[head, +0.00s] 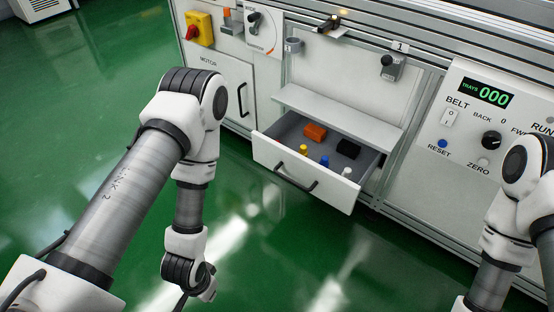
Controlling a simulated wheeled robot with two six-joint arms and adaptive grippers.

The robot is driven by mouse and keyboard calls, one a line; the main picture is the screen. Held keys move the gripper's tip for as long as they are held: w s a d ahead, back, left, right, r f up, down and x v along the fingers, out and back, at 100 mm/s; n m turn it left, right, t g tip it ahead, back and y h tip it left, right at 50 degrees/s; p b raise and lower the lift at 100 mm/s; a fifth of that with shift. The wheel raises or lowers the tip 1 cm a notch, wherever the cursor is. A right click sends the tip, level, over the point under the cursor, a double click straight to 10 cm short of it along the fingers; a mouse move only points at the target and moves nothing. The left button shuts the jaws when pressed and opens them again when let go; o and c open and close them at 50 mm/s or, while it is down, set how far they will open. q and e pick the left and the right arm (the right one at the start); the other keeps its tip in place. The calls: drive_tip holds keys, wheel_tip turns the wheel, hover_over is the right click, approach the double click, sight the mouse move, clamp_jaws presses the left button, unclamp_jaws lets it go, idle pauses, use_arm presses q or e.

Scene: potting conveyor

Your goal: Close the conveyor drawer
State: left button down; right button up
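The conveyor drawer (268,152) is pulled out from the white cabinet below a light shelf. Its front carries a dark bar handle (296,179). Inside lie an orange block (315,132), a black block (348,148) and several small yellow, blue and white pieces. My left arm hangs to the left of the drawer and ends low in front of it, apart from the handle; its gripper is not clearly visible. My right arm is at the right edge, and its gripper is out of the picture.
A shelf (337,117) juts out just above the drawer. A closed motor door (222,88) with a dark handle is to the left. A control panel (494,135) with knobs and a counter reading 000 is to the right. The green floor (110,50) at left is clear.

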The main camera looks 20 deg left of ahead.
use_arm(q)
drive_tip(key=w+d+r+m+t+h+p, duration=0.1)
drive_tip(key=w+r+m+t+h, duration=0.15)
drive_tip(key=w+m+t, duration=0.35)
drive_tip(key=w+d+r+m+t+h, duration=0.1)
drive_tip(key=w+d+r+m, duration=0.15)
drive_tip(key=w+m, duration=0.4)
drive_tip(key=w+r+m+t+h+p, duration=0.1)
drive_tip(key=w+r+m+t+h, duration=0.2)
drive_tip(key=w, duration=0.6)
drive_tip(key=w+a+r+m+t+p, duration=0.1)
drive_tip(key=w+r+m+t, duration=0.2)
drive_tip(key=r+m, duration=0.15)
drive_tip(key=t+b, duration=0.3)
drive_tip(key=b, duration=0.1)
approach(262, 140)
drive_tip(key=shift+y, duration=0.25)
drive_tip(key=x, duration=0.6)
drive_tip(key=shift+w+d, duration=0.15)
drive_tip(key=shift+d, duration=0.1)
drive_tip(key=shift+w+d+r, duration=0.1)
drive_tip(key=shift+w, duration=0.3)
